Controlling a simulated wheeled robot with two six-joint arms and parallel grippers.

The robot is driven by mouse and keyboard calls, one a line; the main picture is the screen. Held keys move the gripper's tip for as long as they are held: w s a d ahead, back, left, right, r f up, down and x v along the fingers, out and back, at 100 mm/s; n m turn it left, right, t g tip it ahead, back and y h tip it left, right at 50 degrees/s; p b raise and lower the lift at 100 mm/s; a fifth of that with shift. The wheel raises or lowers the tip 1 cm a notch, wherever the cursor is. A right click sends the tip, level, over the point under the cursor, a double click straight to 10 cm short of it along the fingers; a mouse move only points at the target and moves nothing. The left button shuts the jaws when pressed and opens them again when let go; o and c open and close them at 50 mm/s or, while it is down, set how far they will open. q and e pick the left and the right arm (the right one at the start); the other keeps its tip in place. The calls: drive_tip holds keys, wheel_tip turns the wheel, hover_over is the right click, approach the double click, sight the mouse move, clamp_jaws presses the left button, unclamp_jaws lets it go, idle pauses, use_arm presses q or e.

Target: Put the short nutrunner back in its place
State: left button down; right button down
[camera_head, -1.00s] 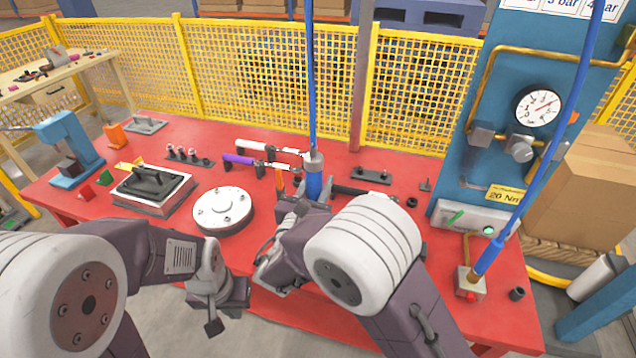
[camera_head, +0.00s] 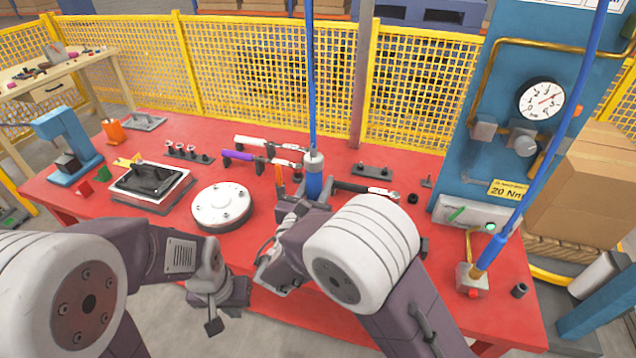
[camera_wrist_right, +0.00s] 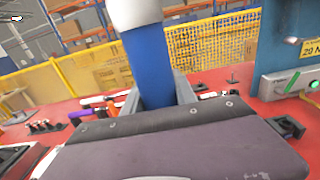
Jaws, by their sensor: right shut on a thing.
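The short nutrunner (camera_head: 314,182) is an upright blue cylinder with a grey top, hanging on a blue hose over the middle of the red table. My right gripper (camera_head: 304,204) is shut on its lower part. In the right wrist view the nutrunner's blue body (camera_wrist_right: 152,70) stands between the two grey fingers (camera_wrist_right: 158,97); its lower end is hidden behind the gripper body. My left gripper (camera_head: 215,310) hangs low at the table's front edge, away from the nutrunner. Its fingers are too unclear to tell whether they are open.
A round white flange (camera_head: 222,206) and a plate fixture (camera_head: 150,186) are to the left. A blue gauge panel (camera_head: 470,150) and a grey hose block (camera_head: 472,280) stand right.

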drive_tip(key=shift+f+b, duration=0.95)
drive_tip(key=shift+f, duration=0.05)
drive_tip(key=c, duration=0.9)
unclamp_jaws()
drive_tip(key=shift+f, duration=0.15)
drive_tip(key=v, duration=0.9)
drive_tip(key=shift+s, duration=0.15)
